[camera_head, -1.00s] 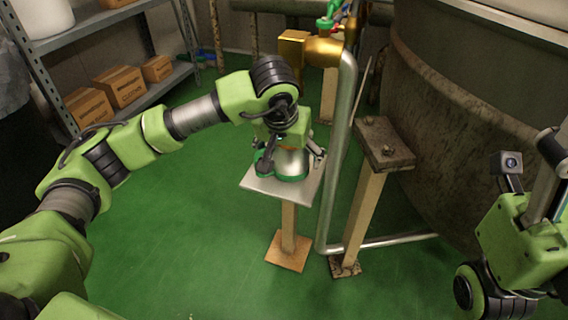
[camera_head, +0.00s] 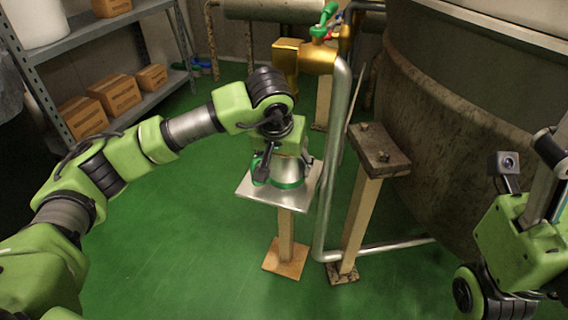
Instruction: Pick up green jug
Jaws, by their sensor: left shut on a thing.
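The jug (camera_head: 290,173), silvery with a green band at its base, stands on or just above a square metal plate (camera_head: 262,199) on a wooden post. Its upper part is hidden behind my left gripper. My left gripper (camera_head: 277,166) reaches down over the jug from above and is shut on it; the exact contact of the fingers is hard to see. My right arm is at the right edge; its gripper's fingertips are not in view.
A brass tap with a green handle (camera_head: 318,55) and a steel pipe (camera_head: 333,150) stand just behind and right of the plate. A wooden post with a rusty top (camera_head: 379,150) and a large tank (camera_head: 440,130) are to the right. A shelf with boxes (camera_head: 115,93) is at left. Green floor is clear in front.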

